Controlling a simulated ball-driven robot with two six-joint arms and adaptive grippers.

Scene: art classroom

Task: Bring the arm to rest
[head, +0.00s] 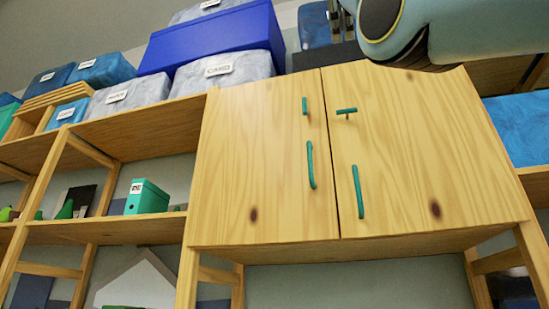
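My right arm comes in at the top right, light teal with a dark, yellow-ringed joint. A small dark part of my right gripper (335,18) seems to show at the top edge, in front of a blue box. Most of it is cut off or hidden, so its opening cannot be told. It is above the cupboard and appears apart from the doors. My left gripper is not in view.
A wooden cupboard has a left door (255,170) and a right door (430,150), both closed, with green handles. Open shelves (110,230) at left hold a green binder (147,198). Blue and grey boxes, including a large blue box (215,42), stand on top.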

